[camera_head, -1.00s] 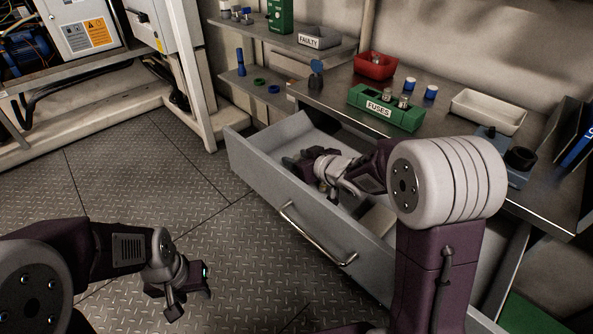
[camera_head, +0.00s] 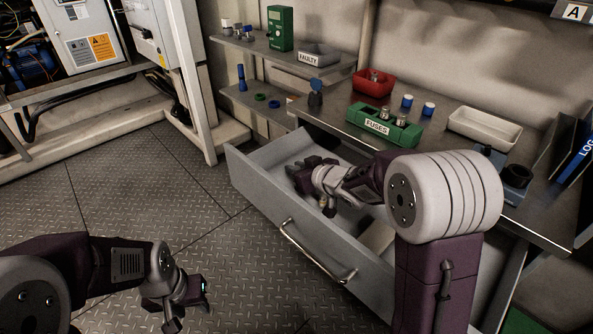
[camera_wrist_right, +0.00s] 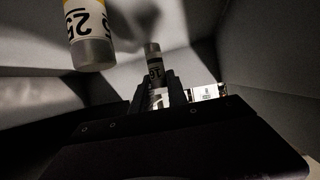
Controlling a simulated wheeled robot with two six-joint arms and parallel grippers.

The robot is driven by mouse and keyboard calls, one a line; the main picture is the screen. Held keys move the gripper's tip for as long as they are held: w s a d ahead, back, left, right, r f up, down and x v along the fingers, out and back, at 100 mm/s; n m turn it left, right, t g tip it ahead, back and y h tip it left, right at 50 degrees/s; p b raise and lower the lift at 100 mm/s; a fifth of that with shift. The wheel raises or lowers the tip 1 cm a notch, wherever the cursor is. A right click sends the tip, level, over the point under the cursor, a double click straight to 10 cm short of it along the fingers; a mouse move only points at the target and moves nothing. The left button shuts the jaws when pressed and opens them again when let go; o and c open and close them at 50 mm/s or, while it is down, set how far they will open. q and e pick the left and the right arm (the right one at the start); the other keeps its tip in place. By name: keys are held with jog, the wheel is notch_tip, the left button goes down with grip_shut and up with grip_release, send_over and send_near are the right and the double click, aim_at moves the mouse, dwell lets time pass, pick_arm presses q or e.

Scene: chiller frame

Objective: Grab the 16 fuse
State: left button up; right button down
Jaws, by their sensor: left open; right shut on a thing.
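My right gripper (camera_head: 302,176) is inside the open grey drawer (camera_head: 262,180). In the right wrist view its fingers (camera_wrist_right: 155,92) are shut on a small grey fuse (camera_wrist_right: 153,62); its dark marking is partly hidden, and I cannot read the number surely. A larger-looking fuse with a yellow band and the number 25 (camera_wrist_right: 88,35) is close to the camera at the upper left, apart from the fingers. In the head view the held fuse is too small to make out. My left gripper (camera_head: 188,308) is open and empty above the floor at lower left.
On the bench stand a green FUSES holder (camera_head: 384,125) with fuses, a red bin (camera_head: 374,83), a white tray (camera_head: 485,128) and two blue-white cylinders (camera_head: 428,109). A grey FAULTY bin (camera_head: 313,57) is on the shelf. Drawer walls surround the right gripper.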

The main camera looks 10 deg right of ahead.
notch_tip(320, 180, up, 3)
jog(key=shift+r+p, duration=0.2)
jog(key=shift+p, duration=0.65)
pick_arm(q)
notch_tip(320, 180, up, 9)
jog(key=p, duration=0.6)
jog(key=shift+r, duration=0.2)
pick_arm(e)
jog(key=s+d+r, duration=0.5)
jog(key=s+d, duration=0.3)
jog(key=shift+d+r, duration=0.3)
jog(key=shift+d, duration=0.05)
